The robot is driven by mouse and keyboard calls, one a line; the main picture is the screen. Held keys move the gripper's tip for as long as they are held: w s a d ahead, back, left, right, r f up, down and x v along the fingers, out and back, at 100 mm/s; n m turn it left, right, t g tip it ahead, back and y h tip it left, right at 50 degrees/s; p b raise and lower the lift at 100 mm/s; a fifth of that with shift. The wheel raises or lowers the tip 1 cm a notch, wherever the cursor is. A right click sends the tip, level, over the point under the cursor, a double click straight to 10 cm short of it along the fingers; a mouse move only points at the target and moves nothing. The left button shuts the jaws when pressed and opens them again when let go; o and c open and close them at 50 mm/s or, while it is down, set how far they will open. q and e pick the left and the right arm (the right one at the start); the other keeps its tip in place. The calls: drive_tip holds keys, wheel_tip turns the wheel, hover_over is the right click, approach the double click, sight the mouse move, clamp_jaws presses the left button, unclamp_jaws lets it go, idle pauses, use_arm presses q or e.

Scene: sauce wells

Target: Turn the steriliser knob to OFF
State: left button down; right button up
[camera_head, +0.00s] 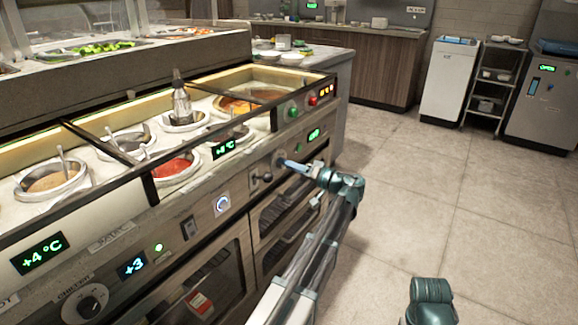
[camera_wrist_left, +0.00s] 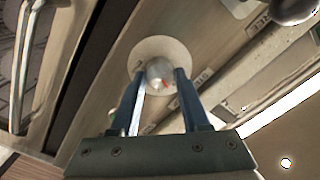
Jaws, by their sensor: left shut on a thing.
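The steriliser knob (camera_wrist_left: 158,70) is a small silvery knob with a red mark, on a round pale plate on the counter's front panel. In the wrist view it sits between the tips of the two blue fingers of my left gripper (camera_wrist_left: 156,77), which is shut on it. In the head view the left gripper (camera_head: 290,163) reaches the panel, and its fingers largely hide the knob and its plate (camera_head: 279,158). I cannot read an OFF mark by the knob. Of my right arm only a teal part shows at the bottom; its gripper fingers do not show.
A dark lever-like fitting (camera_head: 262,178) is left of the knob. Green and red buttons (camera_head: 312,100) and a green display (camera_head: 314,134) are to its upper right. Wells with sauces (camera_head: 176,168) lie behind the panel, oven doors (camera_head: 285,215) below. The floor (camera_head: 430,190) to the right is clear.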

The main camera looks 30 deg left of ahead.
use_arm(q)
drive_tip(key=shift+s+n, duration=0.1)
drive_tip(key=shift+n, duration=1.5)
drive_tip(key=shift+c, duration=1.9)
unclamp_jaws()
drive_tip(key=shift+d, duration=0.1)
drive_tip(key=d, duration=1.3)
drive_tip(key=shift+s+d, duration=0.35)
drive_tip(key=shift+s, duration=0.1)
